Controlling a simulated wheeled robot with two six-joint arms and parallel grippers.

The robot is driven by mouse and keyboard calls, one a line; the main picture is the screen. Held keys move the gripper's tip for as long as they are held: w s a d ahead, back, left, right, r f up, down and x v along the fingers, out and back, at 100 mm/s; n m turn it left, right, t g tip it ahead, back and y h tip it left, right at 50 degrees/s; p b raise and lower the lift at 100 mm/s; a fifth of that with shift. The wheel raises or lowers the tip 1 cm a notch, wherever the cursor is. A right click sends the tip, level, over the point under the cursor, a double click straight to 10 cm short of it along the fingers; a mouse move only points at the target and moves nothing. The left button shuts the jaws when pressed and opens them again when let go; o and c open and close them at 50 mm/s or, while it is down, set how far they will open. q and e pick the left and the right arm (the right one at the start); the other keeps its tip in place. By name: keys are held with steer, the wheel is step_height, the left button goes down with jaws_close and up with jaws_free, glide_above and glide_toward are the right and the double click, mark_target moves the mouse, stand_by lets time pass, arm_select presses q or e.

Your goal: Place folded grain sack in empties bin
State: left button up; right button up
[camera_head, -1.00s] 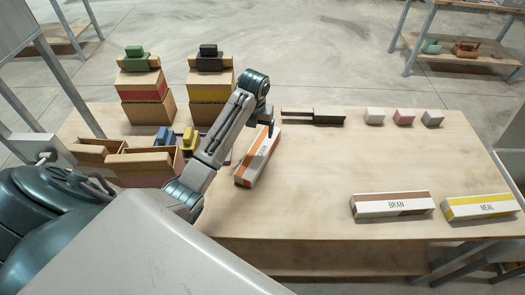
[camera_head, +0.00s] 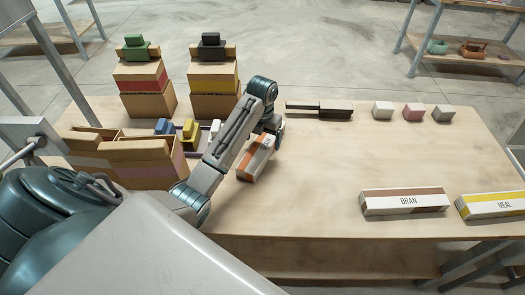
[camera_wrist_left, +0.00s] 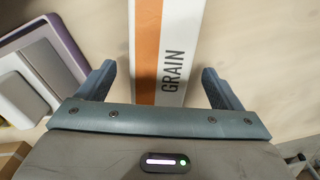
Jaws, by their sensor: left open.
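The folded grain sack (camera_head: 255,160) is a white block with an orange stripe, lying on the table just right of my left arm. In the left wrist view the sack (camera_wrist_left: 165,50) reads GRAIN and lies between the fingers, with a gap on each side. My left gripper (camera_wrist_left: 158,80) is open over it and holds nothing. In the head view the left gripper (camera_head: 268,133) is at the sack's far end, partly hidden by its own wrist. Open brown boxes (camera_head: 150,168) stand at the left; no label shows which is the empties bin. My right gripper is not in view.
BRAN (camera_head: 405,201) and MEAL (camera_head: 492,205) sacks lie at the front right. A dark tool (camera_head: 320,110) and small blocks (camera_head: 413,113) lie at the back. A purple-edged tray (camera_wrist_left: 62,40) is left of the sack. Stacked boxes (camera_head: 213,80) stand behind. The table's middle is clear.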

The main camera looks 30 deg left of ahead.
mark_target(262, 143)
arm_select(q)
steer(key=shift+f+p, duration=0.45)
steer(key=shift+f, duration=1.3)
steer(key=shift+c, duration=0.2)
steer(key=c, duration=1.1)
steer(key=shift+c, duration=0.3)
steer(key=shift+r, duration=0.15)
